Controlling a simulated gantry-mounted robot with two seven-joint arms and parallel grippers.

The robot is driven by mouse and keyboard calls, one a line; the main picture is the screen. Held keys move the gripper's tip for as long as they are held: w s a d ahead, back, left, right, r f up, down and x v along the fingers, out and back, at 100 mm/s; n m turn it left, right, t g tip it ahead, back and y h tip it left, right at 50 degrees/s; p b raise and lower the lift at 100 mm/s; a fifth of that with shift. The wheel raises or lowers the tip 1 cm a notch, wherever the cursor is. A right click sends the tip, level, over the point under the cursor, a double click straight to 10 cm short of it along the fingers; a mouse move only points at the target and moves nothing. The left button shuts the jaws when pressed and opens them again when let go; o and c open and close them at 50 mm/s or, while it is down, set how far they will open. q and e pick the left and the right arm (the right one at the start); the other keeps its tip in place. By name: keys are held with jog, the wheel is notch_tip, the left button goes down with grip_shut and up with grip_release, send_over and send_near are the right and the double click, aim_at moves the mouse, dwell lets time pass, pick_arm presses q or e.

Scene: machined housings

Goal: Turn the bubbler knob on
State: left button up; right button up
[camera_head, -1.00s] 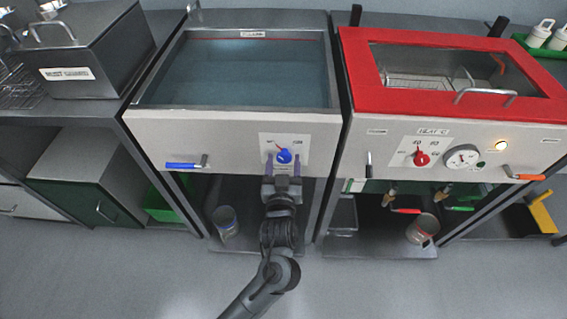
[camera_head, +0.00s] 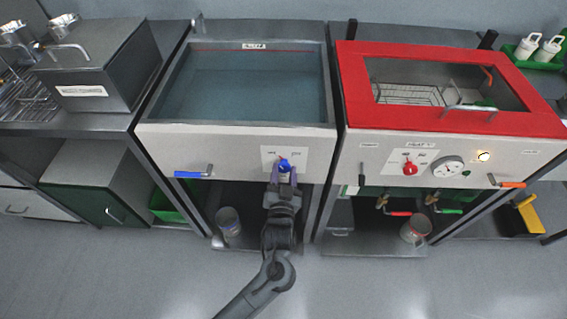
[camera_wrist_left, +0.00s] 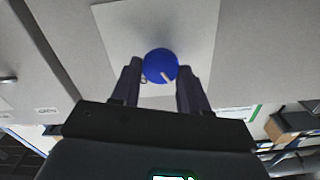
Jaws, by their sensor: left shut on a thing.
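The blue knob (camera_head: 284,164) sits on a white plate (camera_head: 269,154) on the front panel of the left, water-filled tank. My left gripper (camera_head: 284,174) reaches up to it from below and is shut on it. In the left wrist view, the blue knob (camera_wrist_left: 160,65) lies between the two dark fingers of my left gripper (camera_wrist_left: 161,74), one on each side. A pale pointer mark on the knob slants toward the lower right there. The plate's markings are too small to read. My right gripper is not in view.
A blue-handled lever (camera_head: 192,174) is left of the knob on the same panel. A can (camera_head: 229,222) stands on the shelf below.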

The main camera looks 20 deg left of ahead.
pick_arm(q)
jog(key=m+p, duration=0.4)
jog(key=p, duration=0.1)
jog(key=m+p, duration=0.4)
jog(key=p, duration=0.2)
jog(key=shift+d+r, duration=0.1)
jog(key=shift+r, duration=0.1)
jog(key=m+p, duration=0.2)
jog(key=m, duration=0.1)
jog(key=shift+f+m, duration=0.15)
jog(key=shift+m, duration=0.15)
jog(key=shift+f+m+p, duration=0.2)
jog(key=shift+m+p, duration=0.8)
jog(key=shift+m, duration=0.5)
jog(key=o, duration=1)
